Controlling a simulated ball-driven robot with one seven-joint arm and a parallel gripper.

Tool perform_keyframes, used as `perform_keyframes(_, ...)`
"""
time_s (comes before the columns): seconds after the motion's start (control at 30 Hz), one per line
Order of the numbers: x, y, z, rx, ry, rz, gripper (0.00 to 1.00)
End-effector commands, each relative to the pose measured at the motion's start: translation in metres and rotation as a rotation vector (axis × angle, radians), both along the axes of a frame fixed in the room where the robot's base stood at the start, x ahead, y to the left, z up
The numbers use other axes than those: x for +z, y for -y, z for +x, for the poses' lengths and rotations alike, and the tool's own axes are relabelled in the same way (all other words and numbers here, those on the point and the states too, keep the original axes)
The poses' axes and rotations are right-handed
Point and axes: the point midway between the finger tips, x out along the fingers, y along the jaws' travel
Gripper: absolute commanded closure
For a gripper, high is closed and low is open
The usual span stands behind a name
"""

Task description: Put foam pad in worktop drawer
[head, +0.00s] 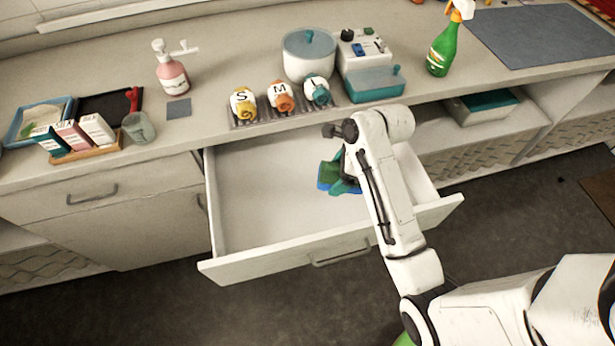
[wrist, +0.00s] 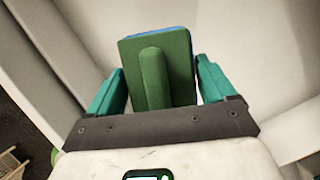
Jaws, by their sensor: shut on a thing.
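The worktop drawer (head: 262,205) is pulled open under the counter, and its white inside looks empty apart from my gripper and what it holds. My gripper (head: 345,180) is over the drawer's inside, right of its middle. In the wrist view my gripper (wrist: 160,92) has its teal fingers on both sides of the foam pad (wrist: 172,52), which is green with a blue layer and a raised green ridge. The pad also shows in the head view (head: 325,177), partly hidden by my gripper and arm. I cannot tell whether the pad touches the drawer floor.
Small boxes (head: 76,135) sit at the left. The drawer's left half is free.

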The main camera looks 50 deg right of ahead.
Motion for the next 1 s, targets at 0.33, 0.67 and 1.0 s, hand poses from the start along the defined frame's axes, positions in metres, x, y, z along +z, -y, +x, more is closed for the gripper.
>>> perform_keyframes(0.33, -0.051, -0.001, -0.001, 0.000, -0.003, 0.002, 0.48)
perform_keyframes(0.67, -0.087, 0.000, -0.001, 0.000, -0.002, 0.001, 0.48)
perform_keyframes(1.0, -0.104, 0.000, 0.000, 0.001, 0.001, -0.001, 0.48)
